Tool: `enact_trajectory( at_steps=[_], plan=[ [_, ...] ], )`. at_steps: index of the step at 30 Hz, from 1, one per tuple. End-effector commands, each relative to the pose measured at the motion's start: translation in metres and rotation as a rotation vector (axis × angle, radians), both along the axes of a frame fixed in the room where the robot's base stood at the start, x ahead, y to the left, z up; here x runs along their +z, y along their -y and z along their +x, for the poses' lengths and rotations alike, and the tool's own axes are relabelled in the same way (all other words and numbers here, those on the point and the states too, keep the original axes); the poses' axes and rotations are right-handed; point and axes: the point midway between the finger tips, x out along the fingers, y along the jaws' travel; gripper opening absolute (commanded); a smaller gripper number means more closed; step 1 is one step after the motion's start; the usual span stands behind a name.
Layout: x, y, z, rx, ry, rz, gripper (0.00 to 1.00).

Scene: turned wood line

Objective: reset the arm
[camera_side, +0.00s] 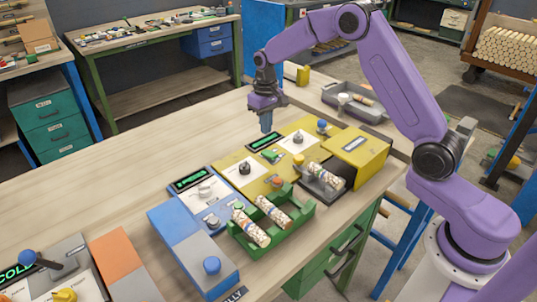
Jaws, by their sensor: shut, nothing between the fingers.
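My purple arm reaches in from the right over the wooden workbench (120,160).
A green rack (290,226) holds two speckled cylinders. A yellow box (362,157) has another in its opening. A blue box (190,240), panels with knobs, an orange block (122,262) and a grey tray (352,103) stand around. The bench's left and back area is clear.

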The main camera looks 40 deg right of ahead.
Motion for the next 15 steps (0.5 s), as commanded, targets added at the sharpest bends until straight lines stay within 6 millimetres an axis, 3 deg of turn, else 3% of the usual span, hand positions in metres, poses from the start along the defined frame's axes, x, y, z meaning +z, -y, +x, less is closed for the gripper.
enact_trajectory(
  at_steps=[5,8,15],
  plan=[
    [0.006,-0.009,-0.007,0.028,0.002,0.0,0.0],
    [0.017,-0.025,-0.022,0.084,0.005,0.001,0.0],
    [0.05,-0.07,-0.089,0.285,0.011,0.003,0.0]
  ],
)
